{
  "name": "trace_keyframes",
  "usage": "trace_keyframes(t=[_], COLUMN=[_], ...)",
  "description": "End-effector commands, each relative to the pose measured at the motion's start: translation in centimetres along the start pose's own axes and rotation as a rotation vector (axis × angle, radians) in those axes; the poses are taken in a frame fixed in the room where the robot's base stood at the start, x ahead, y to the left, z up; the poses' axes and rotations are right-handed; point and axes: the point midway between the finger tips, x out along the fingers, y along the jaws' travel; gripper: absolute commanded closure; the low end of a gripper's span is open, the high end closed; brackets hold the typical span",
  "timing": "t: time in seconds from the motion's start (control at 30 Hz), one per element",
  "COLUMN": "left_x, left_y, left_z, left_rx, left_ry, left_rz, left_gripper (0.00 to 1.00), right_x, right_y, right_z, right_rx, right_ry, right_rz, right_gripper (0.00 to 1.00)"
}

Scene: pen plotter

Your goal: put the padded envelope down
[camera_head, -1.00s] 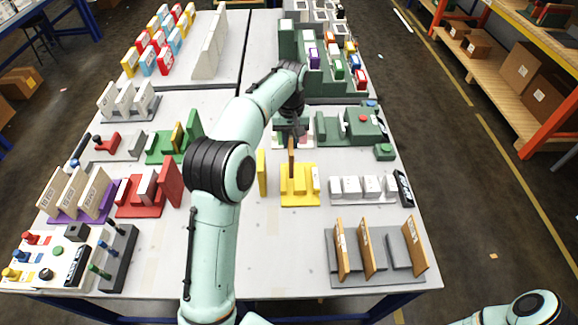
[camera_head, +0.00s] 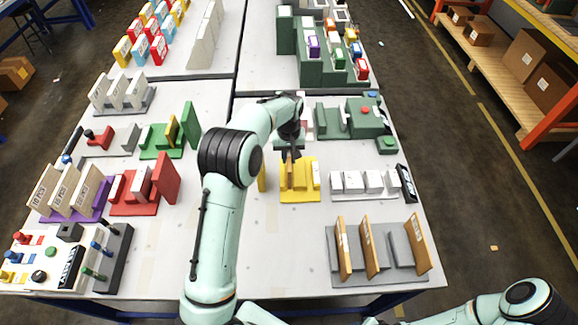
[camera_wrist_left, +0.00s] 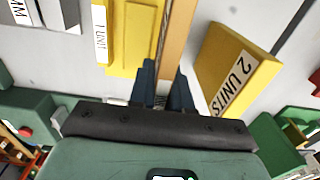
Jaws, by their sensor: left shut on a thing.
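The padded envelope is a thin tan upright piece (camera_head: 289,170), seen nearly edge-on. My left gripper (camera_head: 291,154) is shut on its upper end. In the left wrist view the tan envelope (camera_wrist_left: 178,45) runs up from between my two fingers (camera_wrist_left: 163,82). In the head view it stands at the left part of the yellow rack (camera_head: 300,195), its lower end among the rack's uprights. I cannot tell whether it touches the rack's base. My right gripper is out of view; only part of that arm shows at the bottom right.
A yellow "2 UNITS" panel (camera_wrist_left: 240,68) stands just beside the envelope, left of the rack in the head view (camera_head: 262,178). A grey rack with white blocks (camera_head: 365,183) is to the right, a green machine (camera_head: 362,120) behind it. Bare table lies in front of the yellow rack.

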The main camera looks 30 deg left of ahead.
Motion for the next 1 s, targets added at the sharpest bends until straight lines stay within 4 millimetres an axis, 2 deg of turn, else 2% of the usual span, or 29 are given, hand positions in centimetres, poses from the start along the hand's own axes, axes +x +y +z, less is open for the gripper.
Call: trace_keyframes(t=[0.23,0.4,0.5,0.87,0.9,0.97,1.0], left_x=[1.8,4.4,5.3,5.7,5.7,5.7,5.6], left_y=[0.1,0.0,0.1,0.1,0.1,0.1,0.1], left_z=[-0.1,0.0,0.0,-0.1,-0.1,-0.1,-0.1], left_rx=[0.001,0.000,0.000,0.000,0.000,0.000,0.000], left_ry=[0.001,-0.002,0.000,0.002,0.002,0.002,0.002], left_rz=[0.001,0.000,0.002,0.002,0.002,0.002,0.002], left_gripper=[1.00,1.00,1.00,1.00,0.72,0.57,0.57], right_x=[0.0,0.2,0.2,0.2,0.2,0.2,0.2], right_y=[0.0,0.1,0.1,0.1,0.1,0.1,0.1], right_z=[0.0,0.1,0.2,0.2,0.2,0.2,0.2], right_rx=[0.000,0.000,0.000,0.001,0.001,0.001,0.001], right_ry=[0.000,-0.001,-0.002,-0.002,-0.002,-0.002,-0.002], right_rz=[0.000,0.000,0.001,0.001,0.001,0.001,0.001], right_gripper=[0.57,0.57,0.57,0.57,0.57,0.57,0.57])
